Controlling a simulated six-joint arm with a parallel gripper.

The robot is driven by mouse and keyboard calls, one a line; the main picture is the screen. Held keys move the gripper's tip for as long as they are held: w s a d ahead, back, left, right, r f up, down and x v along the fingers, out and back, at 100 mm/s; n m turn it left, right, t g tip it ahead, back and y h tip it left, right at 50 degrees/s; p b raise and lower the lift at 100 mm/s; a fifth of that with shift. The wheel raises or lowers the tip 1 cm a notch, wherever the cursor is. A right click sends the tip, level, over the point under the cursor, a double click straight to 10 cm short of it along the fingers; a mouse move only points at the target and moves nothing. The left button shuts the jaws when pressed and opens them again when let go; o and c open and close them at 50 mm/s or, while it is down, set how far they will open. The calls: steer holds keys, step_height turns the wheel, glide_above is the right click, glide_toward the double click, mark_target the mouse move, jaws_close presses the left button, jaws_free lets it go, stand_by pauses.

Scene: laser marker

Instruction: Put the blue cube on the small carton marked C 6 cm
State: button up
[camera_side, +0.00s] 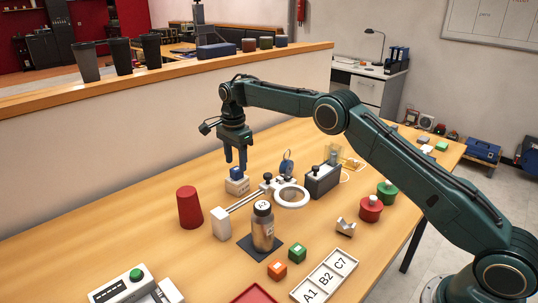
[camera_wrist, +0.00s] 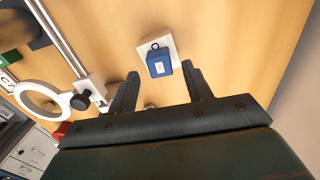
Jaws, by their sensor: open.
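The blue cube (camera_side: 237,173) sits on top of a small white carton (camera_side: 237,187), left of the metal stand. In the wrist view the blue cube (camera_wrist: 159,67) has a pale label, and the white carton (camera_wrist: 171,45) shows behind it. The marking on the carton is too small to read in the side view. My gripper (camera_side: 236,160) is open and points down just above the cube. In the wrist view my gripper (camera_wrist: 160,72) has one finger on each side of the cube, with gaps between.
A white ring clamp (camera_side: 292,196) on a rod stands right of the carton. A red cup (camera_side: 190,207) stands to its left.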

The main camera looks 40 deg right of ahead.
mark_target(236, 168)
step_height(236, 168, up, 5)
steer(key=shift+f, duration=0.15)
steer(key=shift+r, duration=0.35)
stand_by(0.4)
steer(key=s+d+r+n+t, duration=0.1)
steer(key=s+r+n+t, duration=0.2)
steer(key=s+r+n, duration=1.15)
steer(key=s+f+n+t, duration=0.2)
steer(key=s+f+n, duration=0.1)
steer(key=s, duration=2.9)
steer(key=shift+s+d+f+t, duration=0.2)
steer(key=shift+s+d+t, duration=0.05)
steer(key=shift+s+t, duration=0.1)
